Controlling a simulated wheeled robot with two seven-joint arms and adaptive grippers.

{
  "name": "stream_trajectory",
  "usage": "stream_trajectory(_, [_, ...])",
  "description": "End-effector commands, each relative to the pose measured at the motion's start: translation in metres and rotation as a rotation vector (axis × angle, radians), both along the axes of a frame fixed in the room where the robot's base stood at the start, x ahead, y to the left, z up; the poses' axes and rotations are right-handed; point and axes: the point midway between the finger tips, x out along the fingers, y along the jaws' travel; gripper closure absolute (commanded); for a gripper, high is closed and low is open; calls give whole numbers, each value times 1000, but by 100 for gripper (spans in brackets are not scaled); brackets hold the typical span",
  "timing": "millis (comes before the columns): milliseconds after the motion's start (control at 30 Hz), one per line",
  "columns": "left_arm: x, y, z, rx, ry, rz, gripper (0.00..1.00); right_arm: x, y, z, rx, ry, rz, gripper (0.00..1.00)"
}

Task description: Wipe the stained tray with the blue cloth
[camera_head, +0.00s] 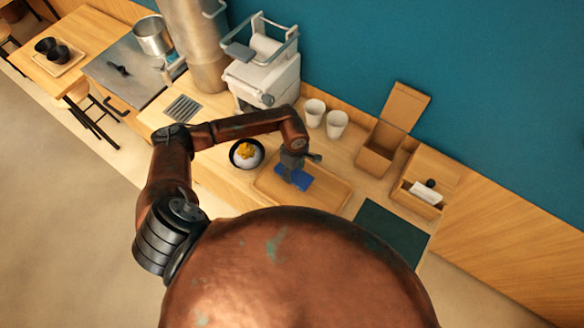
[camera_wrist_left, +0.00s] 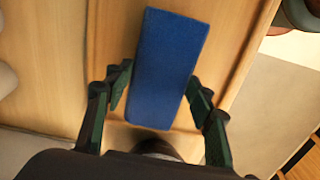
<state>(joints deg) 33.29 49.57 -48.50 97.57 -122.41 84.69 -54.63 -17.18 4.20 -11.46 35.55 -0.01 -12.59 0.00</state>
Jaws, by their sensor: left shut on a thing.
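The blue cloth (camera_head: 291,174) is over the wooden tray (camera_head: 325,195) on the counter. In the left wrist view the blue cloth (camera_wrist_left: 168,65) is a thick flat block between the fingers. My left gripper (camera_head: 296,160) is shut on the cloth, pointing down at the tray; its fingers (camera_wrist_left: 158,92) flank the cloth in the left wrist view. The tray (camera_wrist_left: 112,40) fills the middle of that view behind the cloth. I cannot tell whether the cloth touches the tray, and no stain is clear. My right gripper is not in view.
A dark bowl with white and yellow food (camera_head: 247,154) stands just left of the tray. Two white cups (camera_head: 325,121) and a white machine (camera_head: 266,70) are behind. Wooden boxes (camera_head: 378,150) stand to the right, and a dark green mat (camera_head: 388,234) lies front right.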

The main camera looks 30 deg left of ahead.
Motion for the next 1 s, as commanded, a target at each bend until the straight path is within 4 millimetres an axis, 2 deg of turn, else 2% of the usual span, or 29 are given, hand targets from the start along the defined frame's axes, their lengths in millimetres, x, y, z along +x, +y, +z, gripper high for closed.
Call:
stream_trajectory(100, [1, 1, 14, 1, -2, 0, 73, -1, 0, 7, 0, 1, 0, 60])
stream_trajectory(500, [1, 0, 47, 0, -1, -1, 73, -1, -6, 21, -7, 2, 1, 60])
stream_trajectory(1000, [1, -1, 49, 0, -1, -1, 73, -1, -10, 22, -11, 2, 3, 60])
